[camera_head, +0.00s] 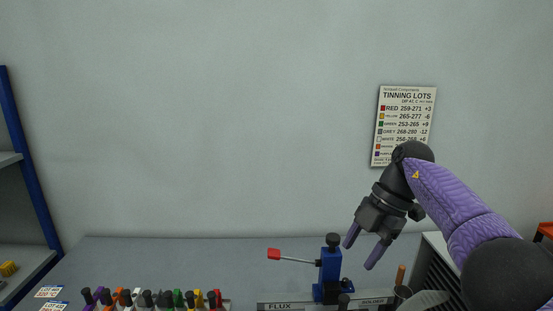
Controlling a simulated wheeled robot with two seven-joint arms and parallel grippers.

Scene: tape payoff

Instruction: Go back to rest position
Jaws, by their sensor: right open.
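My right gripper (363,250) is open and empty. It hangs in the air to the right of the blue post (330,273), with its fingers pointing down and left. My right arm comes in from the right edge in a purple sleeve. My left gripper and arm are not in view.
The blue post has a lever with a red end (274,254). A rack of coloured, black-topped items (150,299) stands at front left. A grey vented box (437,262) is at right. A TINNING LOTS sign (403,125) hangs on the wall. Blue-framed shelving (22,170) stands at left.

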